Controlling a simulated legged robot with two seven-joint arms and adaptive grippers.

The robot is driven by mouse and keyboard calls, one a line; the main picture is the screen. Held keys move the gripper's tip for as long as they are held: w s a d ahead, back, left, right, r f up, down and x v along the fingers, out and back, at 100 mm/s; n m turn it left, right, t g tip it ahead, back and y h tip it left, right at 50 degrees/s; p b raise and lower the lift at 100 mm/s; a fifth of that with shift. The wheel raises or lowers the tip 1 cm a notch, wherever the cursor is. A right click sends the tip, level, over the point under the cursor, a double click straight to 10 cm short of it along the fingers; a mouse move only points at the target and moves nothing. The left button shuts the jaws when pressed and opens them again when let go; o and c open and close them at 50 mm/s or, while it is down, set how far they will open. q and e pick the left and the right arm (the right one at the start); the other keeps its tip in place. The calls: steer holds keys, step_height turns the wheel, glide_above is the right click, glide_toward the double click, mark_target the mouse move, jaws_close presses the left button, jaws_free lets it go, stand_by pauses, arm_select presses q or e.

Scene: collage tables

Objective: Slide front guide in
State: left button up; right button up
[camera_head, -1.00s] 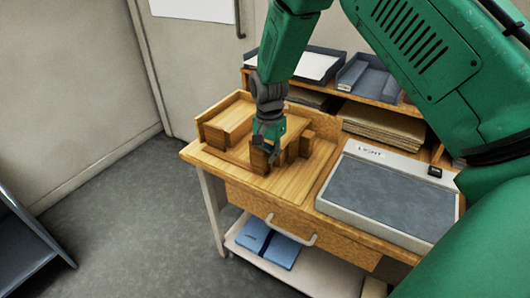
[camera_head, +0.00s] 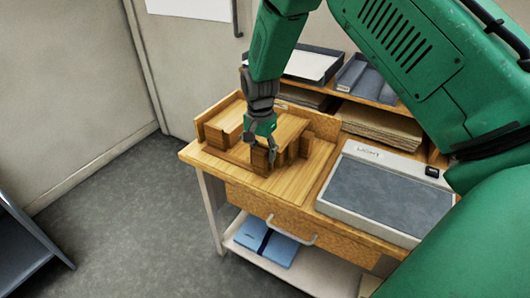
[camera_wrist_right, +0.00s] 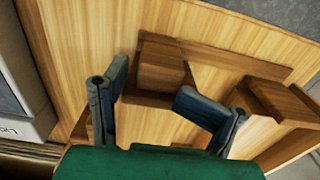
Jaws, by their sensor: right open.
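The front guide appears to be the brown wooden strip with an upright block (camera_head: 261,159) at the front of the wooden jig (camera_head: 293,186) on the table. In the right wrist view its block (camera_wrist_right: 160,66) stands beyond and between my fingertips, with the thin strip (camera_wrist_right: 235,62) running to the right. My right gripper (camera_head: 259,143) points down right over the block, its fingers apart. In the wrist view the right gripper (camera_wrist_right: 160,88) is open, with one dark finger on each side. Whether a finger touches the block I cannot tell. My left gripper is not in view.
Another raised wooden block (camera_head: 222,124) stands at the jig's left, and more brown blocks (camera_head: 300,146) stand right of the gripper. A light table (camera_head: 390,194) lies to the right. Shelves with trays (camera_head: 312,64) and stacked sheets (camera_head: 380,126) stand behind. The jig's front board is bare.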

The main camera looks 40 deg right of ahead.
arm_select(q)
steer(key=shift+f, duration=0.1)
arm_select(e)
steer(key=shift+w+a+f, duration=0.1)
steer(key=shift+a+f, duration=0.05)
steer(key=shift+f, duration=0.05)
steer(key=shift+r, duration=0.2)
steer(key=r, duration=0.4)
steer(key=shift+w+d+r, duration=0.1)
steer(key=shift+w+d, duration=0.25)
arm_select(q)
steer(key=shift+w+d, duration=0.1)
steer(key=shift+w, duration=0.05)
arm_select(e)
step_height(320, 180, up, 8)
steer(key=shift+s+a, duration=0.25)
steer(key=shift+s, duration=0.15)
steer(key=shift+d, duration=0.1)
